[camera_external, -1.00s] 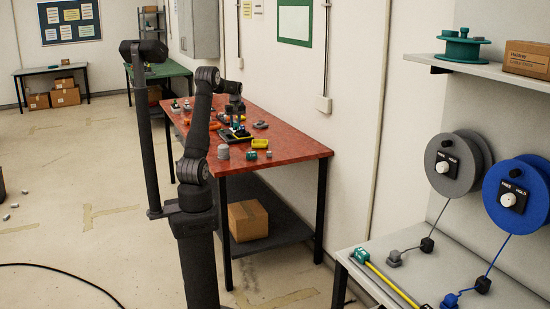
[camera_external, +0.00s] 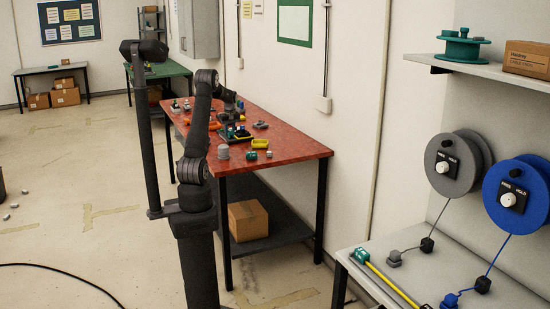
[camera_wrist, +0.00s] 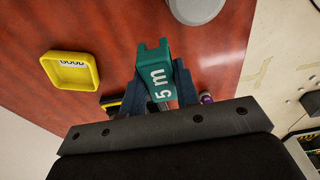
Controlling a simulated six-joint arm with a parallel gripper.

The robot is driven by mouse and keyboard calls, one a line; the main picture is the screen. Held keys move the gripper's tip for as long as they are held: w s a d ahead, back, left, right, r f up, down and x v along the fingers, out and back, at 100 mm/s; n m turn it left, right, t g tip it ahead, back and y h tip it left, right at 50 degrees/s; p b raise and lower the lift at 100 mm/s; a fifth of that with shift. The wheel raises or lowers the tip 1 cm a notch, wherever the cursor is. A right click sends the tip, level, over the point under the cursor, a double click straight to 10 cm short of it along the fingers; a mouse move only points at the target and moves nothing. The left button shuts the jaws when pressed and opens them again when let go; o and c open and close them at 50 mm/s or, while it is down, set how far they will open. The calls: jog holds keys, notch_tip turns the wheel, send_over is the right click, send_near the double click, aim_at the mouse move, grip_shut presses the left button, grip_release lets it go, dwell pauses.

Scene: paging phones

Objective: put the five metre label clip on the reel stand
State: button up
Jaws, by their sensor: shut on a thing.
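The five metre label clip (camera_wrist: 152,72) is teal with "5 m" in white. In the wrist view it sits between the fingers of my gripper (camera_wrist: 157,86), which is shut on it. The red table top shows behind it. In the external view my gripper (camera_external: 230,110) is over the far half of the red table, partly hidden by my arm; the clip cannot be made out there. I cannot tell for sure which thing is the reel stand.
A yellow tray (camera_wrist: 71,71) shows left of the clip, and a grey round piece (camera_wrist: 194,8) above it. The red table (camera_external: 290,150) holds several small parts around the middle. Grey (camera_external: 449,167) and blue (camera_external: 512,196) reels stand at the right, above a light bench (camera_external: 420,262).

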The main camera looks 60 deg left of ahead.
send_over(216, 150)
jog(key=f, duration=0.6)
jog(key=shift+w+d+f, duration=0.2)
jog(key=shift+w, duration=0.1)
jog(key=f, duration=0.3)
jog(key=shift+s+a+f, duration=0.15)
jog(key=shift+a, duration=0.05)
jog(key=shift+f, duration=0.25)
jog(key=shift+f, duration=0.1)
jog(key=shift+f, duration=0.15)
jog(key=o, duration=0.9)
jog(key=shift+o, duration=0.2)
